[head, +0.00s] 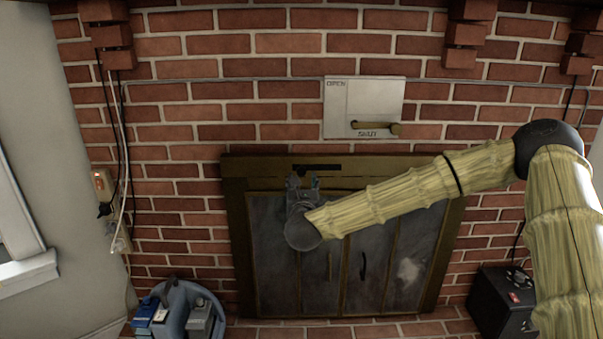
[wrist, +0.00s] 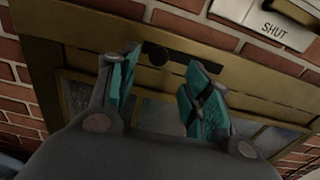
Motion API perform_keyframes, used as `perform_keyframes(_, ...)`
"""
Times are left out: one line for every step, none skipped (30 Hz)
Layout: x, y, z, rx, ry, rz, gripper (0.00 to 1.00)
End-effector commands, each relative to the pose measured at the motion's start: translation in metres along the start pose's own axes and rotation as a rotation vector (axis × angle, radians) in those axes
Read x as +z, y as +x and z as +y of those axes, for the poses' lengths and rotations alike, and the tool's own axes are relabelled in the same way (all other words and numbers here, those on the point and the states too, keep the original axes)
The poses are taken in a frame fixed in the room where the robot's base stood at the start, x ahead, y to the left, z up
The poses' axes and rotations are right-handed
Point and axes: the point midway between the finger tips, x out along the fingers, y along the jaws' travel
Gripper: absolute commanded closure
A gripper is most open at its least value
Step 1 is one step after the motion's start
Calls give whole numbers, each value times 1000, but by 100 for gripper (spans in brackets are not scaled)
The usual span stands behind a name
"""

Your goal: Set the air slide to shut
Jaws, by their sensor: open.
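A dark horizontal slot (head: 317,167) is cut in the top rail of the brass-coloured fireplace frame; it looks like the air slide. In the wrist view the slot (wrist: 185,59) has a round dark knob (wrist: 158,55) near its left end. My gripper (head: 304,181) is in front of the frame, just below the slot's left part. Its teal-padded fingers (wrist: 165,66) are open and empty, with the knob showing between their tips. I cannot tell the remaining distance. No marks are readable at the slot.
A pale plate (head: 362,92) marked OPEN above and SHUT below is on the brick wall above, with a brass lever (head: 380,129) by SHUT. Closed glass doors (head: 375,270) fill the frame. A blue-grey caddy (head: 180,305) is lower left; a black box (head: 502,300) is right.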

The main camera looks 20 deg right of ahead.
Motion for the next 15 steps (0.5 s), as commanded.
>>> perform_keyframes(1,9,0,-2,-2,-1,51)
perform_keyframes(1,14,0,-1,-3,-1,51)
perform_keyframes(1,21,0,-1,-3,-1,51)
perform_keyframes(1,25,0,-1,-3,-1,51)
perform_keyframes(1,31,0,-1,-3,-1,51)
perform_keyframes(1,37,1,0,-3,0,51)
perform_keyframes(1,42,0,-1,-3,0,51)
perform_keyframes(1,46,0,-1,-3,0,51)
perform_keyframes(1,52,1,0,-2,0,51)
perform_keyframes(1,56,1,0,-3,0,51)
perform_keyframes(1,60,1,0,-3,0,51)
perform_keyframes(0,64,1,0,-3,0,51)
perform_keyframes(0,67,1,1,-3,0,51)
perform_keyframes(0,70,1,1,-3,0,51)
perform_keyframes(0,73,1,1,-4,0,51)
